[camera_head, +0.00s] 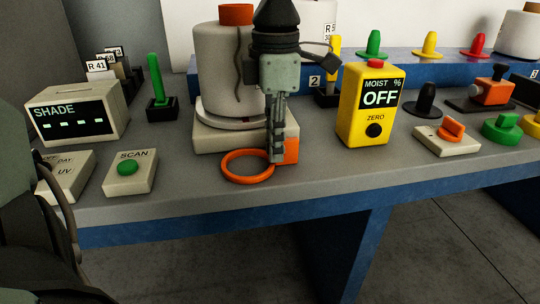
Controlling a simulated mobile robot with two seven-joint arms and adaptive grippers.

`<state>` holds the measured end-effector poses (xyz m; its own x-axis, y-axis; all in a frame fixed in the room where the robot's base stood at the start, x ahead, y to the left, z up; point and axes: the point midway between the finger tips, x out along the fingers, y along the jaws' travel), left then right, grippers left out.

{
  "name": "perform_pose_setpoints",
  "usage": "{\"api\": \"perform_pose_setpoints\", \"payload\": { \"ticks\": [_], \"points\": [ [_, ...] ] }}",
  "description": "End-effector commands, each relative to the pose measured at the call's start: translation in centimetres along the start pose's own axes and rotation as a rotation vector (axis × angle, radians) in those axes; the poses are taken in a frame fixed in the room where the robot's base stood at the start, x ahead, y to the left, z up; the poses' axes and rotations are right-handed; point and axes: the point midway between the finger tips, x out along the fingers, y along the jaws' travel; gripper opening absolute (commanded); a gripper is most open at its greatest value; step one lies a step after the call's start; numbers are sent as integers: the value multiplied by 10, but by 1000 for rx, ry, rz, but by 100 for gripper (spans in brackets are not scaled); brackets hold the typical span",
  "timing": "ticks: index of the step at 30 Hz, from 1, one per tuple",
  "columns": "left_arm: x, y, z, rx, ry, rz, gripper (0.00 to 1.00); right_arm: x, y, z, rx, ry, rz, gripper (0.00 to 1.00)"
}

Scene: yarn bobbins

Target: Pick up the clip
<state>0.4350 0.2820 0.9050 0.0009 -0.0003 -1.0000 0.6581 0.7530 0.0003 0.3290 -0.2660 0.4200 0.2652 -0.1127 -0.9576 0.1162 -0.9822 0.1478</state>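An orange ring (247,178) lies on the grey tabletop in front of a grey yarn bobbin (222,75) on a pale square stand (225,140). An orange block (292,150) shows at the stand's front right; whether it joins the ring is unclear. Which orange part is the clip I cannot say for sure. My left gripper (277,155) points straight down in front of the stand. Its fingertips are at the ring's right side and partly cover the block. The fingers show nearly edge-on, so their opening and any hold are hidden. My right gripper is not seen.
A yellow moisture meter (367,105) stands close right of the gripper. Left are a SCAN button box (130,172), a SHADE display (78,116) and a green peg (156,75). Coloured cones (430,45) line a blue shelf behind. The front edge is near the ring.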

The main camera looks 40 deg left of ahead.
Motion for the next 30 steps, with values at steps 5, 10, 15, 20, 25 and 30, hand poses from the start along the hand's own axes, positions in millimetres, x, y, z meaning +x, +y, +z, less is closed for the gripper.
{"api": "perform_pose_setpoints", "payload": {
  "ticks": [5, 10, 15, 20, 25, 30],
  "points": [
    [0, 0, 0, 0, 0, 1, 0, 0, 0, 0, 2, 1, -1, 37],
    [0, 0, 0, 0, 0, 1, 0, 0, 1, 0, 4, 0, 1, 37],
    [-5, 0, 0, 0, -1, 3, 0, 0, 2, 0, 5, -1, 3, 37],
    [-22, 0, 1, 1, -2, 4, 0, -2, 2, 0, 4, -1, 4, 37],
    [-47, -2, -9, 2, -4, 2, 0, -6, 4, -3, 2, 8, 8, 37],
    [-68, -12, -43, 2, -9, 2, 0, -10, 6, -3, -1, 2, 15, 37]
  ]
}}
